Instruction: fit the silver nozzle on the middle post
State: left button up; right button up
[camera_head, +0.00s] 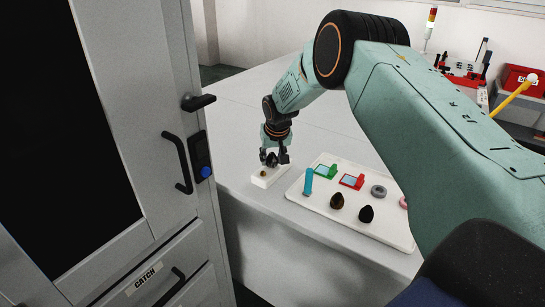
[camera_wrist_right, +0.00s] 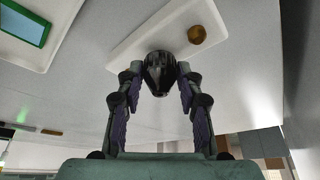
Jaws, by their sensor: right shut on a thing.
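The silver nozzle (camera_wrist_right: 160,72) looks dark and glossy in the wrist view and sits between the fingertips of my right gripper (camera_wrist_right: 158,80), which is shut on it. In the head view my right gripper (camera_head: 273,160) is just above a small white rack block (camera_head: 266,181). The block also shows in the wrist view (camera_wrist_right: 125,52), with a round brass-coloured piece (camera_wrist_right: 196,34) near one end. The nozzle overlaps the block's edge in the wrist view; I cannot tell whether they touch. The middle post cannot be made out. My left gripper is not in view.
A white tray (camera_head: 318,209) beside the block holds a dark brown nozzle (camera_head: 337,201), a black nozzle (camera_head: 366,213), a blue piece (camera_head: 308,181), green and red pieces and rings. A grey cabinet (camera_head: 150,130) stands at left. The table behind the block is clear.

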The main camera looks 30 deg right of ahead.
jog(key=shift+s+d+f, duration=0.1)
jog(key=shift+d+f, duration=0.1)
jog(key=shift+a+f, duration=0.1)
jog(key=shift+a, duration=0.05)
jog(key=shift+f, duration=0.1)
dwell(0.4)
jog(key=o, duration=1.2)
jog(key=shift+o, duration=0.2)
jog(key=v, duration=1.2)
